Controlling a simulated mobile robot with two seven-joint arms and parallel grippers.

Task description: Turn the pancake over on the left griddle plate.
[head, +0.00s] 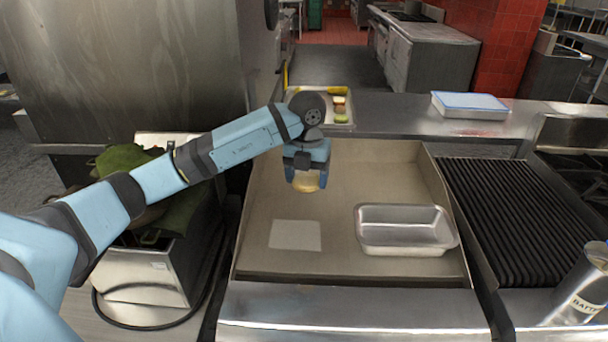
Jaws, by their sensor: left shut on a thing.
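My left gripper (306,174) is over the back part of the flat griddle plate (345,180), pointing down. It is shut on a round, tan pancake (306,184), which shows between its fingers. The pancake's top is partly hidden by the gripper, and I cannot tell whether its lower edge touches the plate. A pale square patch (295,235) lies flat on the griddle in front of the gripper. My right gripper is not in view.
An empty metal pan (405,248) sits on the griddle's right front. The griddle has raised side and back walls. A ribbed grill (515,210) and a can (583,285) are to the right. A tray with food (345,124) and a blue-lidded box (470,103) stand behind.

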